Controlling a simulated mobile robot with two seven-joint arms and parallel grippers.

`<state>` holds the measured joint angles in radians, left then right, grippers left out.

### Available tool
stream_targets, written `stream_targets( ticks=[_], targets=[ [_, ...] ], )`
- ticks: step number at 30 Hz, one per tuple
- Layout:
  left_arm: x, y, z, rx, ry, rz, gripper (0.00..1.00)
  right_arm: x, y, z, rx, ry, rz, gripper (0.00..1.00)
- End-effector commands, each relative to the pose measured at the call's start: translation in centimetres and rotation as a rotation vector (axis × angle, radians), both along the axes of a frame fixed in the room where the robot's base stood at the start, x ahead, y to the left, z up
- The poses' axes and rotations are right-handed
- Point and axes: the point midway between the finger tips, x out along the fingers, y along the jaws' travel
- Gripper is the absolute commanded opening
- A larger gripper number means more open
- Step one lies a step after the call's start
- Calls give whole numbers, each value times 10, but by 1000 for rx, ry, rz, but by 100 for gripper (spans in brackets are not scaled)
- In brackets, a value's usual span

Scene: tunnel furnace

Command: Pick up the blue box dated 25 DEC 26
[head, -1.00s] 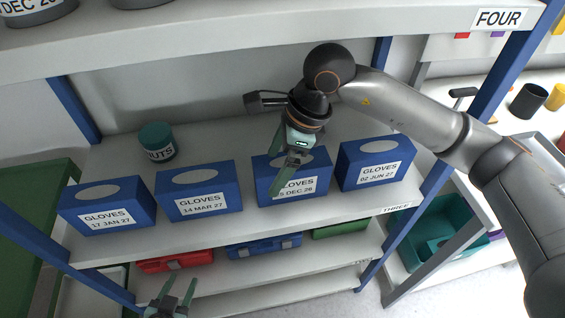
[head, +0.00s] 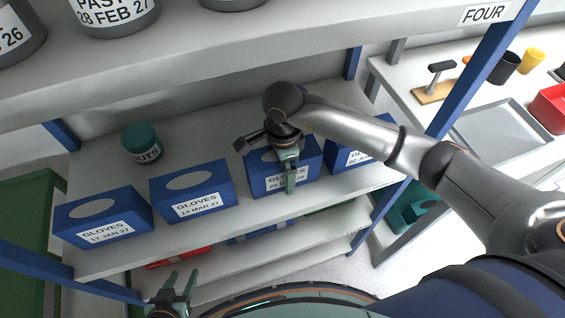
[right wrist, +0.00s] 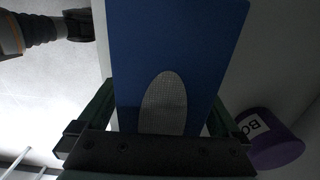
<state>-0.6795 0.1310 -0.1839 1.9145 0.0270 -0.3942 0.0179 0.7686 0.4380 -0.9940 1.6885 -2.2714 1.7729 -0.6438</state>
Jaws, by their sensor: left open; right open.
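The blue gloves box (head: 258,176) stands third from the left on the shelf. Its label, partly covered by my gripper, shows GLOVES and a date ending DEC 26. My right gripper (head: 290,182) is open and points down at this box, in front of part of its top and label. In the right wrist view a blue box (right wrist: 180,50) with an oval opening lies between the two spread fingers; I cannot tell whether they touch it. My left gripper (head: 178,283) is open and empty at the bottom left, in front of the lower shelves.
Blue boxes dated 17 JAN 27 (head: 100,212) and 14 MAR 27 (head: 190,188) stand left, and another (head: 345,155) close right, partly hidden by my arm. A teal tub (head: 141,143) stands behind. The upper shelf (head: 300,62) overhangs. The right wrist view shows a purple container (right wrist: 272,140).

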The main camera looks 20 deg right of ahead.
Motion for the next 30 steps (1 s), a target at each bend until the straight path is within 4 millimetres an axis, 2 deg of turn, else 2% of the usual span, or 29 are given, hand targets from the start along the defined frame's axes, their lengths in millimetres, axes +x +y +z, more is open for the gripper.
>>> stream_targets(
  ticks=[4,11,30],
  targets=[
    [0,0,1,1,-1,-1,50,0,0,-11,1,0,-1,100],
    [0,0,1,1,-1,-1,50,0,0,-12,1,-1,0,99],
    [0,0,1,1,-1,-1,50,0,0,-11,1,-2,-1,27]
  ],
)
